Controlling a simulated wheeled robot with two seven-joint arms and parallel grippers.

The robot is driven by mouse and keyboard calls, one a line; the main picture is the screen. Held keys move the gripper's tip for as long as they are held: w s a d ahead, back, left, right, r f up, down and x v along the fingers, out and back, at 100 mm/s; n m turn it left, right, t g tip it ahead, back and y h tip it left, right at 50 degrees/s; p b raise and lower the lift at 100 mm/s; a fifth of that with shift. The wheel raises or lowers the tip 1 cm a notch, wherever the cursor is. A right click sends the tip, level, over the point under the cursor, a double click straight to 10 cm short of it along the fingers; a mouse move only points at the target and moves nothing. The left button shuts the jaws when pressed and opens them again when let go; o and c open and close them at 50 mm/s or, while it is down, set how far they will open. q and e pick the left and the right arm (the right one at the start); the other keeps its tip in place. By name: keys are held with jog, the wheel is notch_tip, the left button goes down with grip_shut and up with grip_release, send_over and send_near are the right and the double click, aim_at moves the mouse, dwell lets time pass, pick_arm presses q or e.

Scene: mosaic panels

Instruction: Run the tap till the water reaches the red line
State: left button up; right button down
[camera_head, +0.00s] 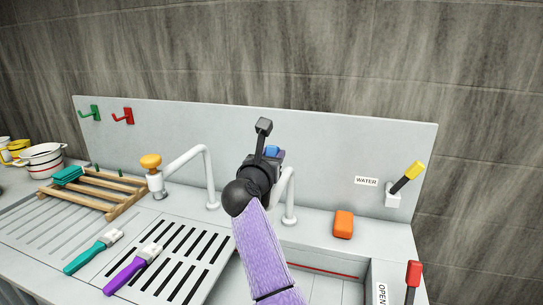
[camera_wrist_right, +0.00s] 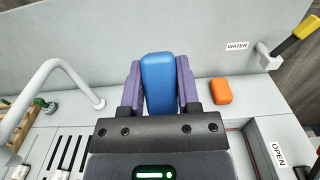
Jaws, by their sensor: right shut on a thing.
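The yellow-handled lever (camera_head: 407,176) stands tilted up to the right on the back ledge, beside the WATER label (camera_head: 366,182); it also shows in the wrist view (camera_wrist_right: 295,38). A grey spout (camera_head: 291,197) rises behind the basin, partly hidden by my right arm. The red line (camera_head: 320,270) runs along the basin's inner back wall; I cannot make out a water level. My right gripper (camera_head: 270,156) is shut on a blue block (camera_wrist_right: 158,82), held between its purple fingers in front of the back panel. My left gripper is not in view.
An orange block (camera_head: 343,224) lies on the ledge. A red-handled lever (camera_head: 413,275) stands by the OPEN label (camera_head: 381,294). A second spout (camera_head: 208,170), a wooden rack (camera_head: 100,190), a teal brush (camera_head: 95,250), a purple brush (camera_head: 133,269) and pots (camera_head: 43,160) are at left.

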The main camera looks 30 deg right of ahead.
jog(key=shift+f+b, duration=0.15)
jog(key=shift+b, duration=0.25)
jog(key=s+a+t+h+b, duration=0.1)
jog(key=b, duration=0.2)
jog(key=s+a+t+h+b, duration=0.1)
jog(key=b, duration=0.3)
jog(key=shift+a+r+t+h, duration=0.2)
jog(key=shift+a+t+h, duration=0.05)
jog(key=shift+t+h, duration=0.15)
jog(key=shift+s+a+r+b, duration=0.15)
jog(key=shift+a+r+b, duration=0.05)
jog(key=shift+r+b, duration=0.2)
jog(key=shift+c, duration=1.6)
grip_release()
jog(key=shift+r, duration=0.1)
jog(key=v, duration=1)
jog(key=shift+f, duration=0.25)
